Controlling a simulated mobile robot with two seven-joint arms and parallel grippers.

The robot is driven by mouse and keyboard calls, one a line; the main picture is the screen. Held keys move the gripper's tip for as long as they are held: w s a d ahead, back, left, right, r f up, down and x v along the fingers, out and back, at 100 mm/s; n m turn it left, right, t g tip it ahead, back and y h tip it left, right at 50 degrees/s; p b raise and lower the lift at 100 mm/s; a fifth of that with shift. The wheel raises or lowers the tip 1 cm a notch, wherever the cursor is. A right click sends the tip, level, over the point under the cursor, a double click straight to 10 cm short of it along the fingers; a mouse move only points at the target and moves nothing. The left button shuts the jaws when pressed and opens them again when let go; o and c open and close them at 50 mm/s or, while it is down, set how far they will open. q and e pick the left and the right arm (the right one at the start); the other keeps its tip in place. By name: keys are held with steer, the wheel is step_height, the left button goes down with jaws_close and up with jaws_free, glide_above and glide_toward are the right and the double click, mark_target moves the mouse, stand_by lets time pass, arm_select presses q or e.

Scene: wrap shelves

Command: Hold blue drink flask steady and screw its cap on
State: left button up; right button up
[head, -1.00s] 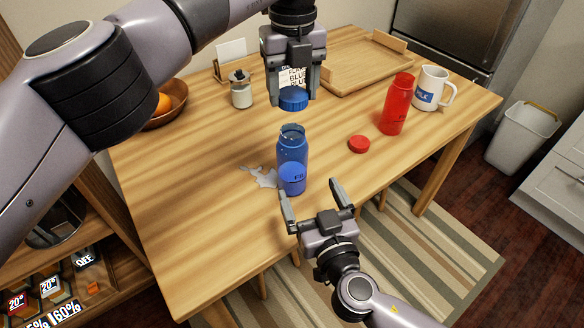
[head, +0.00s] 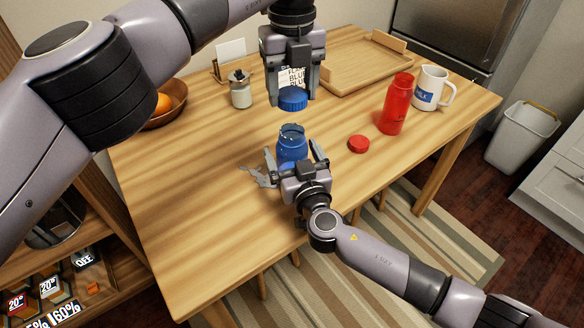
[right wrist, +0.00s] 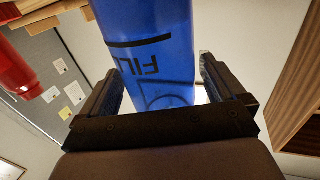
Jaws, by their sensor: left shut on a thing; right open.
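The blue drink flask (head: 292,146) stands upright and uncapped on the wooden table. It also fills the middle of the right wrist view (right wrist: 150,45), with dark lettering on its side. My left gripper (head: 293,92) is shut on the blue cap (head: 293,100) and holds it above the flask's open mouth, with a gap between them. My right gripper (head: 294,158) is open, low at the near side of the flask, with one finger on each side of it. In the right wrist view clear gaps show between the fingers (right wrist: 160,95) and the flask.
A wooden tray (head: 350,68) is behind. A bowl (head: 172,108) and a small jar (head: 240,90) are to the left.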

mark_target(292, 111)
steer(key=c, duration=1.5)
arm_select(q)
steer(key=shift+f, duration=2.5)
steer(key=shift+f, duration=0.9)
steer(key=shift+f, duration=0.5)
